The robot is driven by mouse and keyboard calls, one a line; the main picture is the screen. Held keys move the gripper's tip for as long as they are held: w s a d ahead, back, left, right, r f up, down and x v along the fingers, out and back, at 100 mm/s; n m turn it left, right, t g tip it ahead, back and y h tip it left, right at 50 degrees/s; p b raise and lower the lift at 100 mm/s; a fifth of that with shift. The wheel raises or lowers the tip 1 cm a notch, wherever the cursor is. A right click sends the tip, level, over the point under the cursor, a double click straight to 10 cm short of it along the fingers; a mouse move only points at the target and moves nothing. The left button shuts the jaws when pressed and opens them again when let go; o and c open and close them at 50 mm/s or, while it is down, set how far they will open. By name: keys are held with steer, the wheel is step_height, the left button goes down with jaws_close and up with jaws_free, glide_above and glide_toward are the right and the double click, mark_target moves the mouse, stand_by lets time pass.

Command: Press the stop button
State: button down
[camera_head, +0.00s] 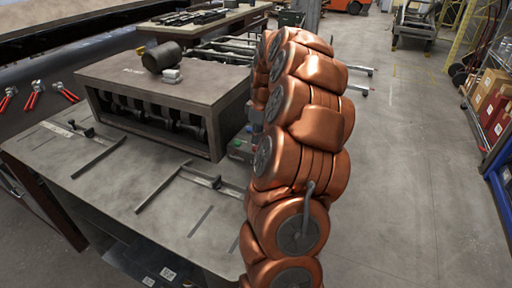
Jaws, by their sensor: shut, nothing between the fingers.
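A small control box (241,149) sits on the workbench at the right end of the forming machine. It carries small coloured buttons, with green and blue ones showing; the stop button cannot be told apart clearly at this size. My copper-coloured arm rises in front of the box's right side and hides part of it. A grey part that looks like my gripper (257,116) shows at the arm's left edge, just above and behind the box. It is shut and mostly hidden by the arm; I cannot tell whether it touches a button.
The forming machine (165,82) stands on the workbench (115,185), with a dark cylinder (162,56) on top. Metal rails (190,178) lie along the bench. The floor (410,190) at right is clear up to a shelf of boxes (490,105).

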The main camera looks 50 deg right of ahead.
mark_target(256, 148)
steer(key=shift+r+p, duration=0.3)
steer(key=shift+r, duration=2.2)
steer(key=shift+a, duration=0.1)
